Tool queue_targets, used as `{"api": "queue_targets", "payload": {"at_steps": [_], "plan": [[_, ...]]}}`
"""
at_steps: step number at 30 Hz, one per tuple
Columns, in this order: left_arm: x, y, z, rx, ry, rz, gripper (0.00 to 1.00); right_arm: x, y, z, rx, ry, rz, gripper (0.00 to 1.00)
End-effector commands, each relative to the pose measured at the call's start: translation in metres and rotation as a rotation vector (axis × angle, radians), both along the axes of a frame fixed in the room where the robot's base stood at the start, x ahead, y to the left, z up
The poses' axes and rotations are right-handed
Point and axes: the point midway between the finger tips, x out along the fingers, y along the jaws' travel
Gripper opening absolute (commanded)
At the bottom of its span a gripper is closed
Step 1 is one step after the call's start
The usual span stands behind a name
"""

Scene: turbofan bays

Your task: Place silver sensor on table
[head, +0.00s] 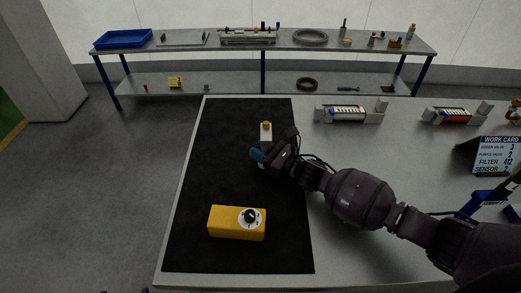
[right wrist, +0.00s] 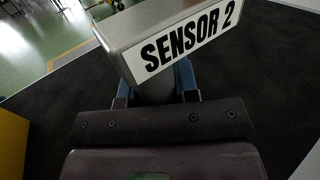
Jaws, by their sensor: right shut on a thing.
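The silver sensor (right wrist: 150,28) fills the top of the right wrist view. It is a grey metal box with a white label reading "SENSOR 2". My right gripper (right wrist: 155,85) is shut on its lower part, with a blue finger on each side. In the head view my right gripper (head: 260,157) is over the black mat (head: 215,165) on the table (head: 375,165). The sensor (head: 266,143) shows there just beyond the fingers, with a yellow-orange part on top. I cannot tell whether it touches the mat. My left gripper is not in view.
A yellow box (head: 225,222) with a dial sits on the mat's near part. Two labelled units (head: 350,113) (head: 457,115) lie on the table's far side. A work card (head: 496,155) stands at right. The mat's left part is clear. A shelf (head: 290,42) stands behind.

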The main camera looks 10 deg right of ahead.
Motion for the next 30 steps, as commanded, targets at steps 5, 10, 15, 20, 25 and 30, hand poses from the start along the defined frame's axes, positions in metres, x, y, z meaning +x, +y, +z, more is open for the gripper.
{"api": "queue_targets", "payload": {"at_steps": [5, 10, 15, 20, 25, 30], "plan": [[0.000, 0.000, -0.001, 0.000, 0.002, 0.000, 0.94, 0.000, 0.000, -0.001, 0.001, 0.001, 0.000, 0.49], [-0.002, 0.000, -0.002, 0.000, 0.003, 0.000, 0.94, 0.000, 0.000, -0.001, 0.001, 0.001, 0.000, 0.54], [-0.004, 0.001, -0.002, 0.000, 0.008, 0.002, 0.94, 0.000, 0.000, 0.000, 0.001, 0.001, 0.000, 0.54], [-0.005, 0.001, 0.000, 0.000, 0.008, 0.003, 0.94, -0.007, -0.007, 0.001, 0.000, 0.003, -0.001, 0.54], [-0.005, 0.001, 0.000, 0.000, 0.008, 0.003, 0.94, -0.029, -0.030, 0.000, -0.001, 0.004, -0.003, 0.54], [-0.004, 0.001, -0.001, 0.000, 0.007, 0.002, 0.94, -0.053, -0.053, 0.000, -0.001, 0.004, -0.002, 0.54]]}}
